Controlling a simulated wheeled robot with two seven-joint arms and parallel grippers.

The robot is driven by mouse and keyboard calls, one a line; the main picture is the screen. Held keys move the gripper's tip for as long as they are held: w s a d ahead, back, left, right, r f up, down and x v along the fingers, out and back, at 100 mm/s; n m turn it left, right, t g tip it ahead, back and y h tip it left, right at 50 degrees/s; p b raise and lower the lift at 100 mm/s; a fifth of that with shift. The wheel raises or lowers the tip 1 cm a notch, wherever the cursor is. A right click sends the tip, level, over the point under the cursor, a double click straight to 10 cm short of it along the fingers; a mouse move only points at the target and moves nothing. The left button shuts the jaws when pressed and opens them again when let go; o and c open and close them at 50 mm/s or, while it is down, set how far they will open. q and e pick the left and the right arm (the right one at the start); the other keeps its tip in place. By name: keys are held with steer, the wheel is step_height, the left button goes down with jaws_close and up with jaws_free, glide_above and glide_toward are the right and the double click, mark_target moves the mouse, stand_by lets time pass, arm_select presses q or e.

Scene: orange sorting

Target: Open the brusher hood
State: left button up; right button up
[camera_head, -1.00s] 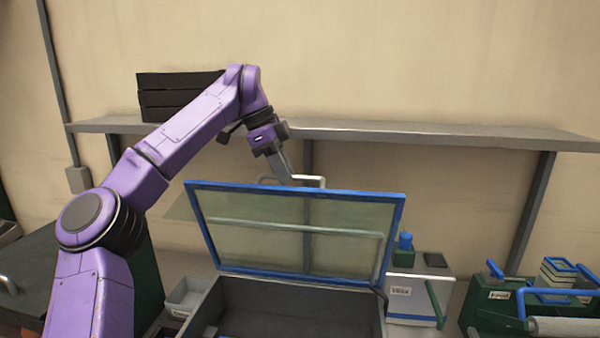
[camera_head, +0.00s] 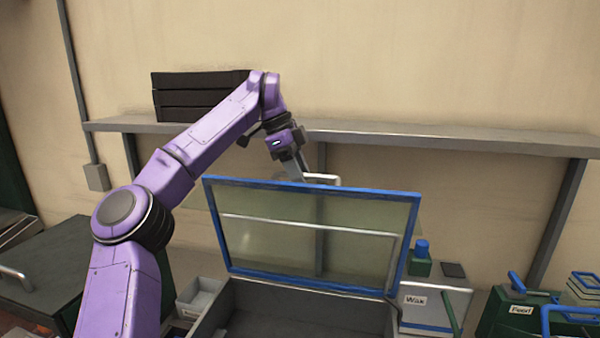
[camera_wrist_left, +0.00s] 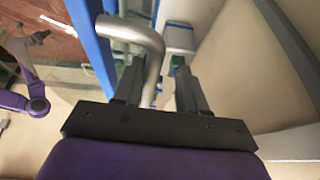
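The brusher hood (camera_head: 412,240) is a blue-framed clear panel, raised and tilted up over the grey brusher box (camera_head: 300,318). Its bent metal handle (camera_head: 325,177) sticks out behind the hood's top edge. My left gripper (camera_head: 301,174) is at this handle, behind the top edge. In the left wrist view the handle (camera_wrist_left: 152,72) passes between the spread fingers of the gripper (camera_wrist_left: 162,78), nearer the left finger, with a gap to the right one. The fingers do not clamp it. My right gripper is in neither view.
A grey shelf (camera_head: 450,141) with black trays (camera_head: 195,100) runs along the wall behind. A box labelled Wax (camera_head: 420,301) and a green feed unit (camera_head: 500,308) stand right of the brusher. A small grey bin (camera_head: 197,298) stands at its left.

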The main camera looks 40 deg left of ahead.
arm_select(q)
steer(key=shift+s+d+r, duration=0.25)
steer(key=shift+s+r, duration=0.1)
steer(key=shift+r, duration=0.05)
steer(key=p+v, duration=0.3)
steer(key=v, duration=0.6)
steer(key=shift+a+r, duration=0.15)
steer(key=shift+r, duration=0.25)
steer(key=shift+s+a+r, duration=0.2)
steer(key=shift+r, duration=0.05)
steer(key=shift+w+a+f, duration=0.1)
steer(key=shift+d, duration=0.2)
